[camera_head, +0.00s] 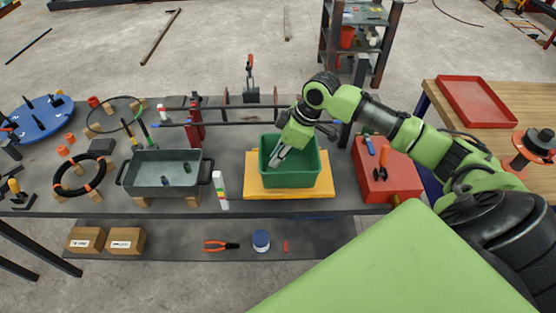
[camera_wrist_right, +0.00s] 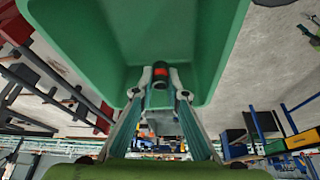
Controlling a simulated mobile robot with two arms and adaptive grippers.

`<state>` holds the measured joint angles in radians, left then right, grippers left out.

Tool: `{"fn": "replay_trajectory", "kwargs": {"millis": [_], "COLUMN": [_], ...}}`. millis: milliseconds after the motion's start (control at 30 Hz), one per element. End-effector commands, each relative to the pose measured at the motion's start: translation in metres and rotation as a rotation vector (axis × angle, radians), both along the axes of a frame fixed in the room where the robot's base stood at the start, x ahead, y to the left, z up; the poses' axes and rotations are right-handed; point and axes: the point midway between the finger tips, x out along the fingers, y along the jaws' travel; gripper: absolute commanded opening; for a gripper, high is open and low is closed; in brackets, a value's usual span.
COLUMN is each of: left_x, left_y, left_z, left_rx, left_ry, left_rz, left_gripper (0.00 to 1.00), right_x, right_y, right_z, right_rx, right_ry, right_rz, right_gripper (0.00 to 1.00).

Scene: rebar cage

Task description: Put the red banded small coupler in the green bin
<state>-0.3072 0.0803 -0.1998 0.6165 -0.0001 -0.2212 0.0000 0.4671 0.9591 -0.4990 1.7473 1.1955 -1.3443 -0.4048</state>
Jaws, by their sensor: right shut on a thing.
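The green bin (camera_head: 291,180) stands on a yellow board on the table. My right gripper (camera_head: 277,158) reaches down into the bin's opening from above. In the right wrist view my right gripper (camera_wrist_right: 160,92) is shut on a small dark coupler with a red band (camera_wrist_right: 160,74), held between the fingertips. The green bin (camera_wrist_right: 95,35) fills the upper part of that view around the coupler. I cannot tell whether the coupler touches the bin. In the head view the coupler is hidden. My left gripper is not in view.
A grey tray (camera_head: 143,181) with small dark pieces stands left of the bin. A white bottle (camera_head: 220,190) stands between them. A red box (camera_head: 400,184) with tools is right of the bin. Rebar bars (camera_head: 240,121) run behind the bin.

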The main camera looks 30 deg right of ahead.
Motion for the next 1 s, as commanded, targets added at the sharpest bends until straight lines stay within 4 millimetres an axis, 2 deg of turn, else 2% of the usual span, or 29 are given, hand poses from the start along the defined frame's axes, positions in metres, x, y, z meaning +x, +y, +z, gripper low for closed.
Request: {"fn": "replay_trajectory", "kwargs": {"millis": [167,400,800,833,867,900,1000], "left_x": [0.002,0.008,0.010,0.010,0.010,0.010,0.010], "left_y": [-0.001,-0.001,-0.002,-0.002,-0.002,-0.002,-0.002], "left_z": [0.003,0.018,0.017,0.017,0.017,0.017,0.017], "left_rx": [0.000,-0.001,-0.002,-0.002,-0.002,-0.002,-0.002], "left_ry": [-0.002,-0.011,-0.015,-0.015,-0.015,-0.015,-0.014], "left_rz": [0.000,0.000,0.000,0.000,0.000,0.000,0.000], "left_gripper": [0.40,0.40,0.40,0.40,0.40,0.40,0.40], "right_x": [0.006,0.006,0.006,0.006,0.006,0.006,0.006], "right_y": [-0.005,-0.006,-0.006,-0.006,-0.006,-0.006,-0.006], "right_z": [-0.009,-0.038,-0.045,-0.045,-0.045,-0.044,-0.044], "right_rx": [0.000,0.001,0.000,-0.001,-0.001,-0.001,-0.001], "right_ry": [0.000,0.001,0.000,-0.001,-0.001,-0.001,-0.001], "right_rz": [-0.001,0.000,0.001,0.001,0.001,0.001,0.001], "right_gripper": [0.00,0.00,0.00,0.18,0.26,0.30,0.30]}}
